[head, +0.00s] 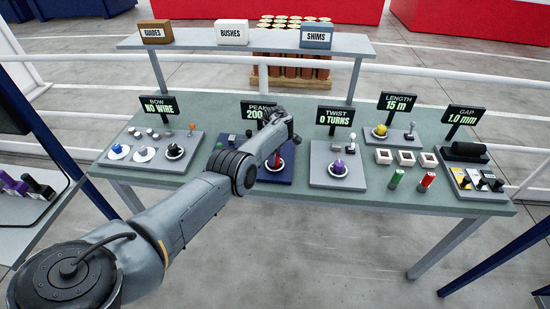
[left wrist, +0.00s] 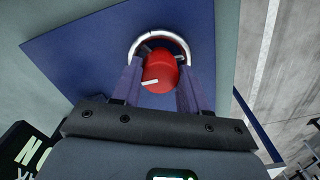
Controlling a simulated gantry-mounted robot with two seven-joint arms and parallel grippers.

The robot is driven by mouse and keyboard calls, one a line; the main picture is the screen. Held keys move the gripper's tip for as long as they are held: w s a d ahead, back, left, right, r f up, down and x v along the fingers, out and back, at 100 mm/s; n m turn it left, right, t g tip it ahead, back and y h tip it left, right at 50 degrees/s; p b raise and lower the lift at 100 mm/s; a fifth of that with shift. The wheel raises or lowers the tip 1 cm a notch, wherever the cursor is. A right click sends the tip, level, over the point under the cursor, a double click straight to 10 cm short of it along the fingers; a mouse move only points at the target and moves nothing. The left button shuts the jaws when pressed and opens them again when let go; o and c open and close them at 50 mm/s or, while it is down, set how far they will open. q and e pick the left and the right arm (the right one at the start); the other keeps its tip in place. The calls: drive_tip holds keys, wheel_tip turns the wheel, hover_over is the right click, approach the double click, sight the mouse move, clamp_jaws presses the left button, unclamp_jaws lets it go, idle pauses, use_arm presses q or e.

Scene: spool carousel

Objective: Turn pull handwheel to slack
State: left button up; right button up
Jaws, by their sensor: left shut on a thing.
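The red handwheel knob (left wrist: 160,66) sits in a white ring (left wrist: 183,45) on a dark blue plate (left wrist: 90,45) in the left wrist view. A short white mark shows on the knob's near side. My left gripper (left wrist: 160,88) is shut on the knob, with one finger on each side of it. My right gripper is in neither view.
Left of the blue plate is the BOW panel (head: 139,166) with several knobs. Right of it is the TWIST panel (head: 318,180) with a purple knob (head: 338,168). Green (head: 396,179) and red (head: 427,182) cylinders stand farther right. A raised shelf (head: 190,42) holds labelled boxes behind.

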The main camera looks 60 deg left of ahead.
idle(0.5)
use_arm(q)
drive_tip(key=o, duration=1.1)
drive_tip(key=shift+c, duration=0.2)
wheel_tip(320, 180, up, 11)
drive_tip(key=p, duration=0.3)
drive_tip(key=shift+p, duration=0.3)
drive_tip(key=shift+f, duration=0.2)
